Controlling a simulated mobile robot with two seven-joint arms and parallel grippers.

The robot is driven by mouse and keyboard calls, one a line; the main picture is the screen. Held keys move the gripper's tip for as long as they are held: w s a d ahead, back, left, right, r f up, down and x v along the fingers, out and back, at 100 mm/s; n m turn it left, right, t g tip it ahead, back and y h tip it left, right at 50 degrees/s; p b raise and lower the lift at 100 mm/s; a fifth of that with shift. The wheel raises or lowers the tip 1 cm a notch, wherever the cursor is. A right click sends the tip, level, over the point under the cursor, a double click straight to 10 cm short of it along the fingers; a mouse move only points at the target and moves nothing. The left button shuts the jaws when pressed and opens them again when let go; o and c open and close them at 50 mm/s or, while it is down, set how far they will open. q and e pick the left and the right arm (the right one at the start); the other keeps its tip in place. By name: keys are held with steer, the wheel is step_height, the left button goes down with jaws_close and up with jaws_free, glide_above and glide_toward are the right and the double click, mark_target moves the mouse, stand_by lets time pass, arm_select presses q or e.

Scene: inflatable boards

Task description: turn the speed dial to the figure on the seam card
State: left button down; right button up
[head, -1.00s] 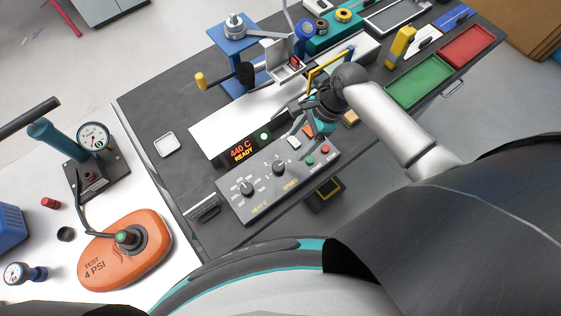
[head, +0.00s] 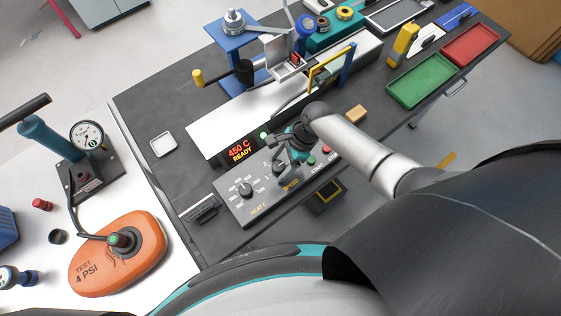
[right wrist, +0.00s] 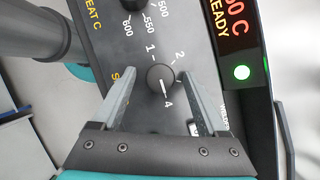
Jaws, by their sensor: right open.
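The speed dial (right wrist: 160,78) is a dark round knob on the grey control panel (head: 235,205). In the right wrist view its white mark points at the 4. Figures 1 and 2 also show around it. My right gripper (right wrist: 158,70) is open, one finger on each side of the dial, with gaps to it. In the head view the right gripper (head: 283,165) is over the speed dial and partly hides it. I cannot make out a seam card in either view. My left gripper is out of view.
The heat dial (head: 245,190) sits left of the speed dial. The display (head: 240,151) reads 450 C READY. Green and red buttons lie to the right, partly behind my arm. Beyond are a green tray (head: 420,82) and a red tray (head: 468,46). An orange inflatable (head: 120,255) lies left.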

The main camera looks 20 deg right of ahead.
jaws_close()
stand_by(0.5)
